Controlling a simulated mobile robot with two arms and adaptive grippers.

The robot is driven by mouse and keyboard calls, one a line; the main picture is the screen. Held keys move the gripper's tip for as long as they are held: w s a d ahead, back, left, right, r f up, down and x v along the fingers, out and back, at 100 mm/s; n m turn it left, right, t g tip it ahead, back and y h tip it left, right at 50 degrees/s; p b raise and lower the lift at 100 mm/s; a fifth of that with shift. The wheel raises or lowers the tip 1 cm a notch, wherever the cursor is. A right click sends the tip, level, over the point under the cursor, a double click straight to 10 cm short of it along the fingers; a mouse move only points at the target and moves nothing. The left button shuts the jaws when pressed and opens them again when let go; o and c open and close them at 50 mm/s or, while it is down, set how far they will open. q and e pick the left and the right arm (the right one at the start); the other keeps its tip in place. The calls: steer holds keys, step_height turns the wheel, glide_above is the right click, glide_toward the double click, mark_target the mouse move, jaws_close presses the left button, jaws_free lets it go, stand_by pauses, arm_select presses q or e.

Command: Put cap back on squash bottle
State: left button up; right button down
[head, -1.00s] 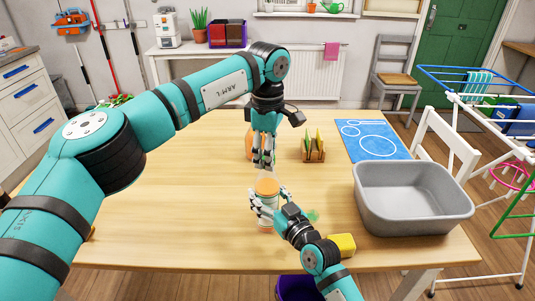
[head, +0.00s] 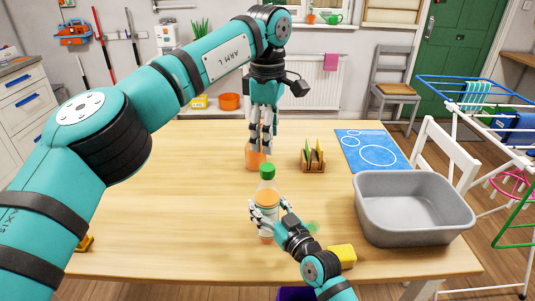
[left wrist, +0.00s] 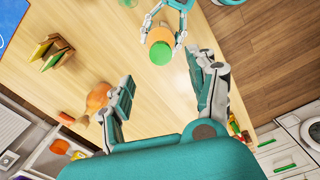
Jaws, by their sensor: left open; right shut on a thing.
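The squash bottle (head: 267,195) stands upright on the table, clear with orange content. A green cap (head: 267,171) sits on top of its neck and looks level; whether it is tight I cannot tell. In the left wrist view the cap (left wrist: 160,52) shows from above on the bottle (left wrist: 159,35). My right gripper (head: 268,210) is shut around the bottle's body. My left gripper (head: 262,148) is open and empty, behind and above the bottle, apart from the cap. In the left wrist view its fingers (left wrist: 166,75) are spread with nothing between them.
An orange rounded object (head: 256,160) stands behind my left fingers, partly hidden. A wooden rack (head: 313,158), a blue mat (head: 372,151), a grey basin (head: 415,207) and a yellow block (head: 342,256) are to the right. The table's left side is mostly clear.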

arm_select(q)
steer(key=shift+r, duration=1.8)
arm_select(e)
steer(key=shift+c, duration=1.1)
jaws_free()
steer(key=v, duration=1.2)
arm_select(q)
steer(key=shift+f, duration=0.1)
arm_select(e)
steer(key=shift+f, duration=0.1)
